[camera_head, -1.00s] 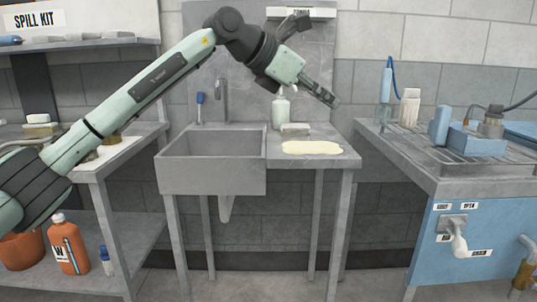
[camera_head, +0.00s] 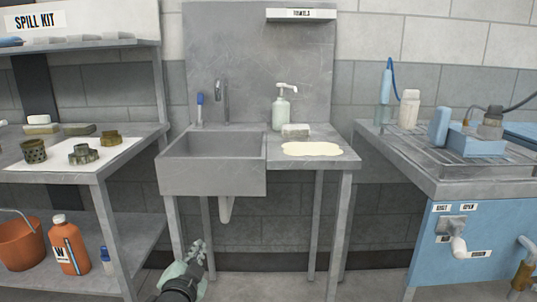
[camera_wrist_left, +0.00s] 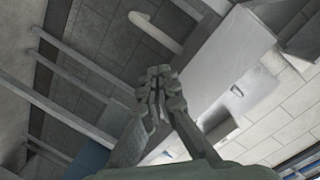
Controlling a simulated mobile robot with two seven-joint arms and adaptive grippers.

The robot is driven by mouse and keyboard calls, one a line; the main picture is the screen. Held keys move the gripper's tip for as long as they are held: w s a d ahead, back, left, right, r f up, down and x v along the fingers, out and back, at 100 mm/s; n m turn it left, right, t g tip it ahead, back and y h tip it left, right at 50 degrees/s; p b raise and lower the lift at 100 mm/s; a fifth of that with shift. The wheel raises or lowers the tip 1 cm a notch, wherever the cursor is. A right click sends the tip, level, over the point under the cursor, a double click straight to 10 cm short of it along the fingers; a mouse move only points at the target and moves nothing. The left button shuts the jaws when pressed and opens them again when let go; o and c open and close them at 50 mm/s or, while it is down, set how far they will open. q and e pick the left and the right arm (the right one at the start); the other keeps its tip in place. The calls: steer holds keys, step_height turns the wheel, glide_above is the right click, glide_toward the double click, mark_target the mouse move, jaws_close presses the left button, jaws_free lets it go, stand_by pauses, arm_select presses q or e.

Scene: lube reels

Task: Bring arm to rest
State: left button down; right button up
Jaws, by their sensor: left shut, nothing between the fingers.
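My left gripper (camera_head: 200,250) is low at the bottom of the head view, in front of the sink's legs and below the basin. Its fingers point up and are shut with nothing between them. In the left wrist view the closed fingertips (camera_wrist_left: 158,80) meet in the middle, with the underside of the sink (camera_wrist_left: 225,60) beyond them. My right gripper is in neither view.
The grey sink (camera_head: 212,178) stands above the gripper, with a soap bottle (camera_head: 281,108) and a pale puddle (camera_head: 312,148) on its side counter. A shelf bench (camera_head: 130,150) is at left, a blue-fronted bench (camera_head: 440,185) at right. Open floor lies between.

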arm_select(q)
steer(key=s+a+f+n+g+y, duration=0.1)
steer(key=s+a+f+n+g, duration=0.15)
steer(key=s+f, duration=0.45)
steer(key=s+a+f+n+g+y, duration=0.1)
steer(key=s+a+f+n+g, duration=0.2)
steer(key=s+f, duration=0.45)
steer(key=s+a+f+n+g, duration=0.1)
steer(key=s+f+g, duration=0.3)
steer(key=s, duration=0.6)
steer(key=s+a+f+g, duration=0.3)
steer(key=s+f, duration=0.6)
steer(key=s, duration=0.1)
steer(key=shift+n+g+h, duration=0.35)
steer(key=shift+h, duration=0.05)
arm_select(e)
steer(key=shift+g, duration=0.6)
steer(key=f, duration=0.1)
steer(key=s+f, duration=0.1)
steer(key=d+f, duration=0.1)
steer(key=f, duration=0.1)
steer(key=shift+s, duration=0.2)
